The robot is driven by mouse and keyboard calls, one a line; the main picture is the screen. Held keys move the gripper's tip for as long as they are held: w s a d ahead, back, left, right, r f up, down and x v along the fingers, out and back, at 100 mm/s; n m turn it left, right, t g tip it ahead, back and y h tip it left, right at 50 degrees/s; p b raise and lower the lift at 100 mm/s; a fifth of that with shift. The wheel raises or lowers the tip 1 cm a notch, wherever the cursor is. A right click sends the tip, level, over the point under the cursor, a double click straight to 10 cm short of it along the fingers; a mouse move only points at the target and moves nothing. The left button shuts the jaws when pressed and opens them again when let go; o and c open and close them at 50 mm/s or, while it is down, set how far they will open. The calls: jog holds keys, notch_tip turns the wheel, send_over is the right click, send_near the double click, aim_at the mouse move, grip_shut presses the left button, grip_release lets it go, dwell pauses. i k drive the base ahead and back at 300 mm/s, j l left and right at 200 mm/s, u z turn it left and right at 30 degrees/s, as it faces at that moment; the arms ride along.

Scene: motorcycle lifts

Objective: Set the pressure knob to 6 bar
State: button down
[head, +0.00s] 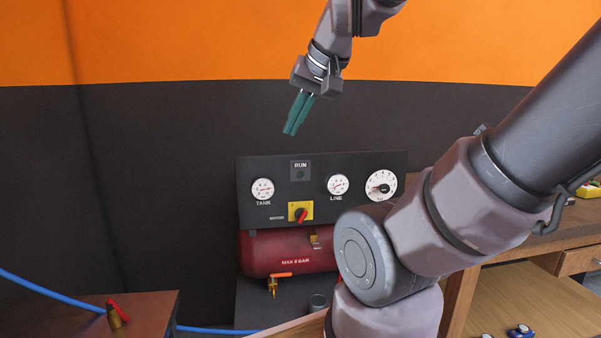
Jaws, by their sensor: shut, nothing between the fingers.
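The compressor panel (320,163) is a dark board above a red tank. A white round dial with a dark centre, which looks like the pressure knob (381,187), sits at the panel's right end; its scale and setting are too small to read. To its left is the LINE gauge (338,186), and at the far left the TANK gauge (262,189). My gripper (289,132) is shut and empty, with teal fingers pointing down. In the picture it is above the panel's top edge, up and left of the knob, apart from everything.
A red switch on a yellow plate (301,212) sits low mid-panel under a RUN lamp (300,173). The red tank (270,254) has an orange-handled valve (281,275). A wooden bench (540,237) is right; a table (140,312) with a brass fitting is left. My arm covers the area below right.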

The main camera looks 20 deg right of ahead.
aim_at(384, 189)
jog(key=z, duration=1.25)
